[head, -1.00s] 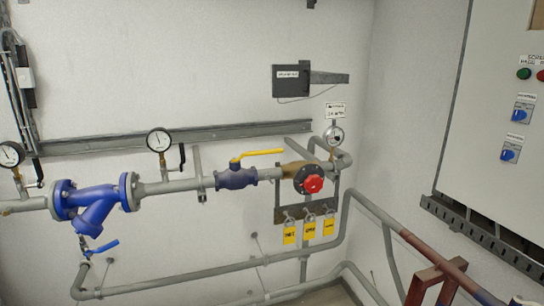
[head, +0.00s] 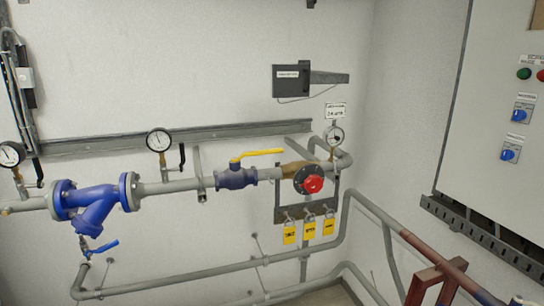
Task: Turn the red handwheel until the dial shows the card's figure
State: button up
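The red handwheel (head: 313,184) sits on a dark round flange at the right end of the wall pipe, below the dial. The dial (head: 334,136) is a small round white gauge above and right of the handwheel; its needle is too small to read. A white card (head: 336,111) with dark print hangs just above the dial; its figure is too small to read for certain. My gripper is not in view.
A yellow-lever valve (head: 237,178) sits left of the handwheel. Yellow tags on padlocks (head: 310,229) hang below it. A blue strainer (head: 92,205), two gauges and a grey cabinet (head: 495,120) flank it. A red-brown pipe (head: 432,250) runs at lower right.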

aim_at(314, 184)
jog(key=i+l, duration=0.2)
jog(key=i, duration=0.2)
jog(key=i+l, duration=0.25)
jog(key=i, duration=0.15)
jog(key=i+l+u, duration=0.1)
jog(key=i, duration=0.3)
jog(key=l, duration=0.1)
